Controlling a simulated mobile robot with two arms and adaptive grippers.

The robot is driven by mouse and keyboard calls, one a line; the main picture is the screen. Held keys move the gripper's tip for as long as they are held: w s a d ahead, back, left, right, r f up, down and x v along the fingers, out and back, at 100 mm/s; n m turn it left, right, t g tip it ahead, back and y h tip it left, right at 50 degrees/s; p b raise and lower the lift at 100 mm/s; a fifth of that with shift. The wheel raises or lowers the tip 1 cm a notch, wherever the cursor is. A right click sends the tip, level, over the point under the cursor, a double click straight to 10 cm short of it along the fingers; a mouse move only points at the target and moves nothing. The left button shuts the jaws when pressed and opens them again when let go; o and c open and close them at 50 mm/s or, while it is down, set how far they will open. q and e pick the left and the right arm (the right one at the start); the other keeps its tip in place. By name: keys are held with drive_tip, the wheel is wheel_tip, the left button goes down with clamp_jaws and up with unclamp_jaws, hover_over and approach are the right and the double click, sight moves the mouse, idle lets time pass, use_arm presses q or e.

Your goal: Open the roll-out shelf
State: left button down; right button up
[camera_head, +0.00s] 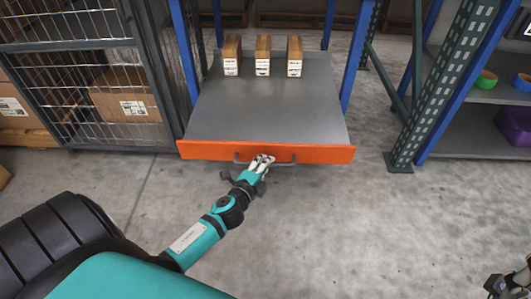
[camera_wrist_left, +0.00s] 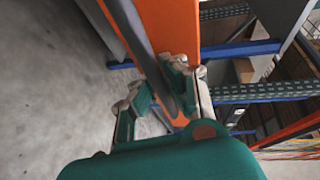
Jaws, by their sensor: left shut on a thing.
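The roll-out shelf (camera_head: 260,105) is a grey tray with an orange front panel (camera_head: 210,150), set between blue posts. It stands pulled out towards me. A dark bar handle (camera_head: 285,162) runs along the middle of the orange front. My left gripper (camera_head: 262,162) is shut on this handle. In the left wrist view the fingers (camera_wrist_left: 165,90) close around the handle bar (camera_wrist_left: 160,75) beside the orange front (camera_wrist_left: 152,45). My right gripper (camera_head: 495,285) shows only in part at the bottom right corner, and its fingers cannot be made out.
Several narrow brown boxes (camera_head: 263,55) stand at the back of the tray. A wire mesh cage (camera_head: 75,70) with cartons is on the left. A green upright (camera_head: 440,85) and a shelf with a purple bin (camera_head: 515,122) are on the right. The concrete floor in front is clear.

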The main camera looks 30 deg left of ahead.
use_arm(q)
drive_tip(key=shift+s+d+f, duration=0.15)
drive_tip(key=shift+s+d, duration=0.4)
drive_tip(key=shift+s, duration=0.35)
drive_tip(key=c, duration=1.3)
unclamp_jaws()
drive_tip(key=shift+c, duration=0.2)
drive_tip(key=v, duration=1.2)
